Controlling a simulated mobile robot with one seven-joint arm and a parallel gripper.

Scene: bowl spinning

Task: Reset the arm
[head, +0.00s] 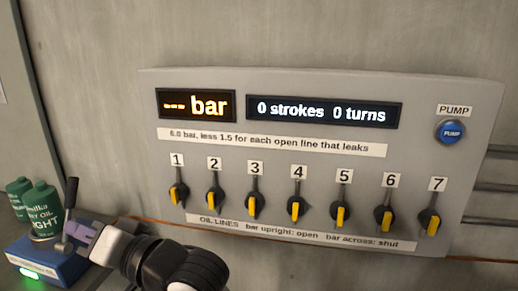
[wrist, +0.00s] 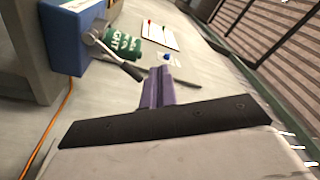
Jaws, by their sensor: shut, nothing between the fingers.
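My gripper (head: 84,236) is at the lower left of the head view, in front of a blue box with a black-handled lever. In the wrist view my gripper (wrist: 162,72) has its purple fingers together with nothing between them. The lever (head: 70,205) stands upright in the head view, close beside the fingers; whether they touch I cannot tell. In the wrist view the lever (wrist: 118,58) reaches from the blue box (wrist: 72,35) towards the fingertips. My arm runs out of the bottom of the head view.
A grey panel (head: 300,150) carries several numbered valves with yellow bars and a blue pump button (head: 451,132). Its display (head: 324,111) reads 0 strokes 0 turns. Green bottles (head: 42,210) stand behind the blue box. An orange line (wrist: 48,130) runs at left in the wrist view.

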